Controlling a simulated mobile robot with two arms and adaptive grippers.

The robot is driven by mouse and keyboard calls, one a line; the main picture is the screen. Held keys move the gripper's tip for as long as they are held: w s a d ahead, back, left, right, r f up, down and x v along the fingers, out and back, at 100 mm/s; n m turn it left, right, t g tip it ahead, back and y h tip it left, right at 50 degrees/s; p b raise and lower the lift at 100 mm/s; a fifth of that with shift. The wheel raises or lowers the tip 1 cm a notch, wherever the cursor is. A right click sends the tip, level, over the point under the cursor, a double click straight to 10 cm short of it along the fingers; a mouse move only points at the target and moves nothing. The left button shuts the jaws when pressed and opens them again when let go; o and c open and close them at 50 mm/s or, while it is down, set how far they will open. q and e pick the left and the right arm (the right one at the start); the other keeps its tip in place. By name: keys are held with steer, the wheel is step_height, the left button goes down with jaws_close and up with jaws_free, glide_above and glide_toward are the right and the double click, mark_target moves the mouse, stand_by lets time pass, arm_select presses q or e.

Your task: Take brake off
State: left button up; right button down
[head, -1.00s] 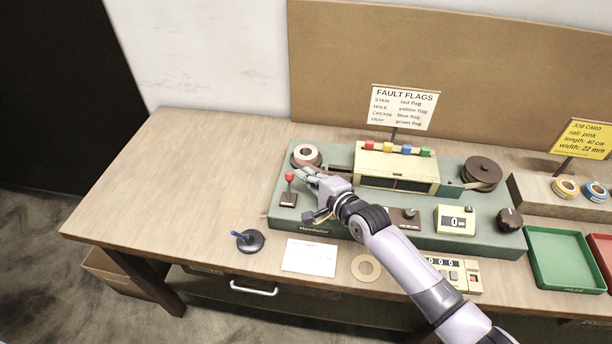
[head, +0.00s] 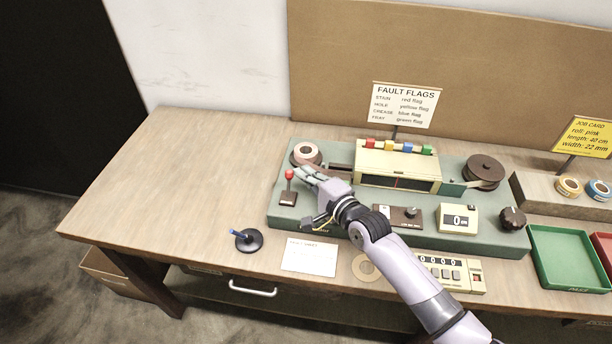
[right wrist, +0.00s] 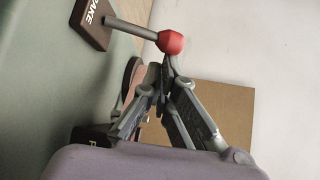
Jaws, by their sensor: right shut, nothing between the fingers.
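The brake lever has a red knob (head: 290,174) on a grey stem above a small dark brown base (head: 287,198) at the left end of the green machine (head: 345,226). In the right wrist view the base (right wrist: 92,24) carries the word BRAKE, and the red knob (right wrist: 171,42) is just beyond my fingertips. My right gripper (head: 301,174) is shut and empty, just right of the knob in the head view. Its fingertips also show in the right wrist view (right wrist: 169,72), very close to the knob; I cannot tell whether they touch it. My left gripper is not in view.
A pinkish tape roll (head: 306,152) sits on the spool behind my fingers. A cream housing with coloured flags (head: 398,165) stands to the right. A black stand with a blue tip (head: 248,240) is at the front left. The table's left side is clear.

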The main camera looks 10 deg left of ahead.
mark_target(303, 203)
steer(key=shift+s, duration=0.1)
steer(key=s+n+t+y+b, duration=0.1)
steer(key=n+b, duration=0.1)
steer(key=b, duration=0.2)
steer(key=s+n+t+y+b, duration=0.1)
steer(key=n+b, duration=0.1)
steer(key=b, duration=0.3)
steer(key=shift+s+t+y, duration=0.35)
steer(key=shift+t+y, duration=0.05)
steer(key=shift+s+r+n+y+b, duration=0.2)
steer(key=shift+n+y+b, duration=0.1)
steer(key=shift+y+b, duration=0.1)
steer(key=shift+s+r, duration=0.15)
steer(key=shift+r, duration=0.15)
steer(key=shift+s, duration=0.1)
